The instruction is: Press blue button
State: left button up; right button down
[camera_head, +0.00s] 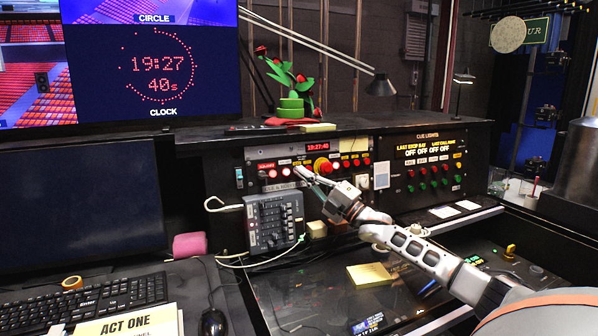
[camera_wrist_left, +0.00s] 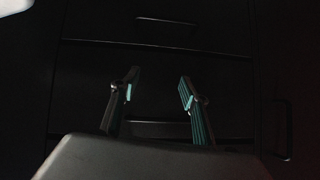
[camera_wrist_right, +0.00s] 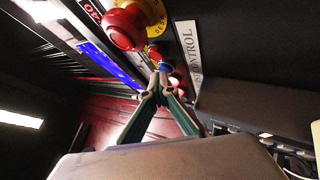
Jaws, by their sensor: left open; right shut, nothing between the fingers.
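My right gripper (camera_head: 299,171) is shut and empty, its fingertips at the cue button panel (camera_head: 240,158), left of the big red mushroom button (camera_head: 323,165). In the right wrist view the shut fingertips (camera_wrist_right: 160,82) are close to a small blue button (camera_wrist_right: 163,66), partly hidden by them; I cannot tell whether they touch. The blue button is not clear in the head view, where the gripper covers that part of the panel. The mushroom button also shows in the right wrist view (camera_wrist_right: 123,28). My left gripper (camera_wrist_left: 158,90) is open and empty before dark drawers.
Lit red buttons (camera_head: 273,173) lie left of the gripper. A grey mixer box (camera_head: 272,222) with cables stands below the panel. The cue lights panel (camera_head: 430,168) is to the right. A keyboard (camera_head: 90,303) and mouse (camera_head: 213,322) are at the lower left.

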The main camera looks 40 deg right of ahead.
pick_arm(q)
jog(key=shift+w+r+p, duration=0.2)
jog(key=shift+r+p, duration=0.1)
jog(key=shift+r, duration=0.25)
jog(key=shift+w+r+p, duration=0.15)
jog(key=shift+r+p, duration=0.15)
jog(key=shift+r, duration=0.2)
pick_arm(e)
jog(key=shift+s+a+r, duration=0.1)
jog(key=shift+s+a, duration=0.1)
jog(key=shift+s, duration=0.5)
pick_arm(q)
jog(key=shift+r, duration=0.1)
notch_tip(320, 180, up, 6)
jog(key=w+p, duration=0.1)
jog(key=p, duration=0.3)
jog(key=shift+w+t+p, duration=0.25)
jog(key=shift+t+p, duration=0.1)
jog(key=shift+t, duration=0.05)
pick_arm(e)
jog(key=s, duration=0.1)
jog(key=s+a, duration=0.1)
jog(key=s, duration=0.2)
jog(key=shift+s+a+r, duration=0.25)
jog(key=shift+s+r, duration=0.1)
